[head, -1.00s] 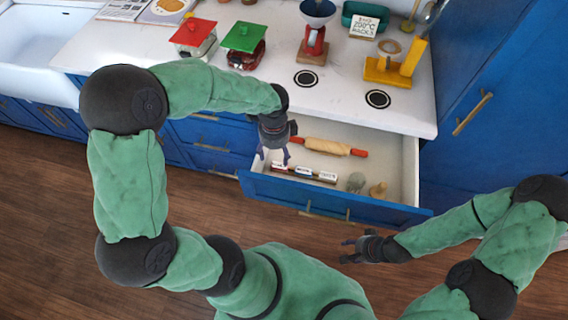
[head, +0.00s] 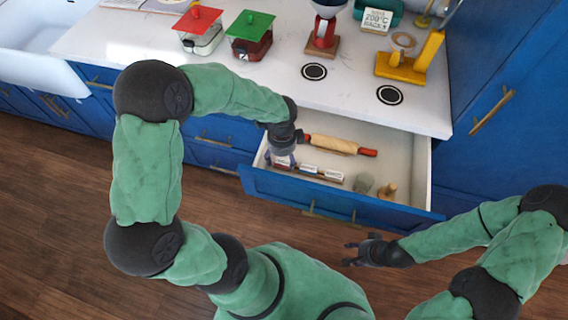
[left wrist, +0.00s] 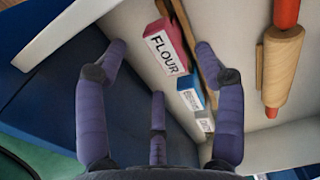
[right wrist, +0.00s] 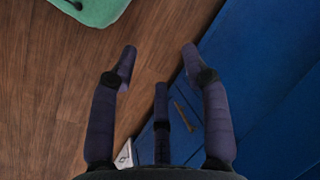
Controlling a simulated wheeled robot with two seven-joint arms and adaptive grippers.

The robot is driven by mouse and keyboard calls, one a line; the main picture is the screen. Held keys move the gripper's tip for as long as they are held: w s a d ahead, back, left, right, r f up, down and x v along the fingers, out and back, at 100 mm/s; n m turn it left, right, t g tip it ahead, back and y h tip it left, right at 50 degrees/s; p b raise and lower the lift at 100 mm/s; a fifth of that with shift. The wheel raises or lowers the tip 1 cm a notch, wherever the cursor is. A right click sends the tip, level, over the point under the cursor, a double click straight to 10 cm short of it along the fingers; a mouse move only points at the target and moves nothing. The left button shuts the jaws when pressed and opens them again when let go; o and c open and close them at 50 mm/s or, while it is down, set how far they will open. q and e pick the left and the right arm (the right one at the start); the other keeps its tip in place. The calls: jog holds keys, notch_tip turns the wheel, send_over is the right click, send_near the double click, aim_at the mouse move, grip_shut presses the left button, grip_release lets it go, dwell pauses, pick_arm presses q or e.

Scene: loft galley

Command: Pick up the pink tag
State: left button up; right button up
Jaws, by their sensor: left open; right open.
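The pink tag (left wrist: 165,48), with a white face reading FLOUR, stands in a row inside the open drawer, beside a wooden strip (left wrist: 195,45). A blue tag (left wrist: 190,92) and a grey tag (left wrist: 205,125) follow it in the row. My left gripper (left wrist: 160,50) is open, its fingers on either side of the pink tag in the left wrist view; I see no contact. In the head view my left gripper (head: 282,155) is over the left end of the row and partly hides the pink tag. My right gripper (head: 352,255) is open and empty in front of the drawer.
A rolling pin (head: 333,145) lies behind the tags in the drawer (head: 410,165). A greyish item (head: 363,183) and a wooden item (head: 388,191) stand to the right. The drawer's front wall (head: 290,190) is close to the row. Jars and a yellow stand (head: 405,66) are on the counter.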

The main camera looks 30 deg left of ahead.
aim_at(283, 163)
pick_arm(q)
notch_tip(283, 163, down, 4)
jog(key=shift+w+f+b, duration=0.1)
jog(key=shift+b, duration=0.7)
jog(key=c, duration=1.1)
jog(key=shift+c, duration=0.2)
jog(key=shift+r, duration=0.2)
notch_tip(283, 163, up, 10)
jog(key=p, duration=0.4)
